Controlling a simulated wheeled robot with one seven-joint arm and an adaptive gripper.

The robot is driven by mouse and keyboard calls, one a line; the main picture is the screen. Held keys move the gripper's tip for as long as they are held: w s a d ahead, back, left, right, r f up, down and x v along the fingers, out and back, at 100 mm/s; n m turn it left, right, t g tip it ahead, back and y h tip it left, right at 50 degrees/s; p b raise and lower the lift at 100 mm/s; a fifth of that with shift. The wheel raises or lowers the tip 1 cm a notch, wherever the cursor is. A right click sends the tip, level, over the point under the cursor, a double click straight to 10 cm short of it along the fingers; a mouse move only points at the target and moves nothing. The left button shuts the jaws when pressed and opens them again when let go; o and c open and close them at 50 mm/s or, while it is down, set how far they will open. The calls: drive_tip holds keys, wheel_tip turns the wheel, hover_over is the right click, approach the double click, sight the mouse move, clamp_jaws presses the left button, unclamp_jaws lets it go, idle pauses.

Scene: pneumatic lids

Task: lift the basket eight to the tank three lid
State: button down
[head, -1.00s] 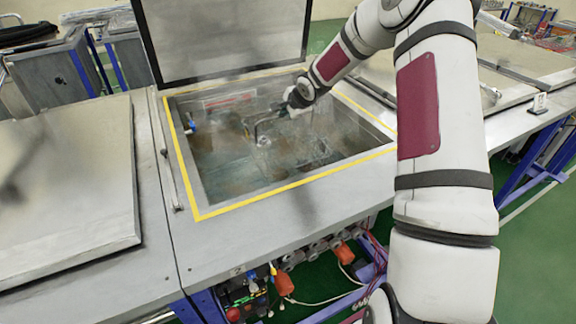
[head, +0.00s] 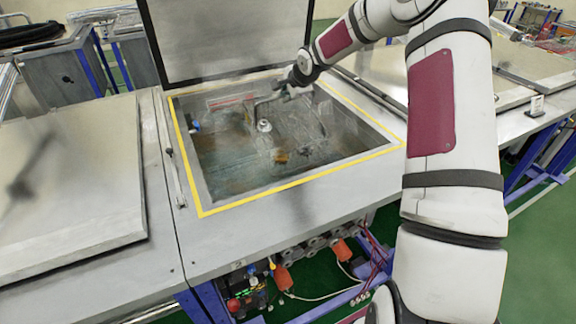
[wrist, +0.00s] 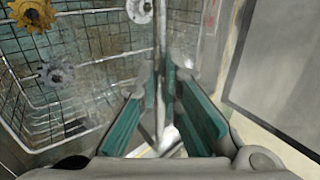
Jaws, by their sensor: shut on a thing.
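The wire basket (head: 318,118) is inside the open tank (head: 205,190). It holds a gold gear (wrist: 33,14) and grey gears, one of them (wrist: 57,74) clear in the wrist view. My gripper (head: 285,92) is at the upper part of the tank opening. Its teal finger pads (wrist: 168,100) are closed around the thin upright bar of the basket handle (wrist: 160,35). The basket hangs below my gripper; its bottom is hard to make out in the head view. The tank lid (head: 225,35) stands open, upright behind the opening.
A closed lid (head: 70,190) lies on the left. More flat lids (head: 450,75) lie on the right behind my arm. The yellow-edged rim (head: 300,181) surrounds the opening, and a grey deck lies in front. Hoses and valves (head: 300,262) are below.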

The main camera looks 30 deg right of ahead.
drive_tip(key=shift+r+p, duration=0.75)
drive_tip(key=shift+r, duration=4.4)
idle(0.3)
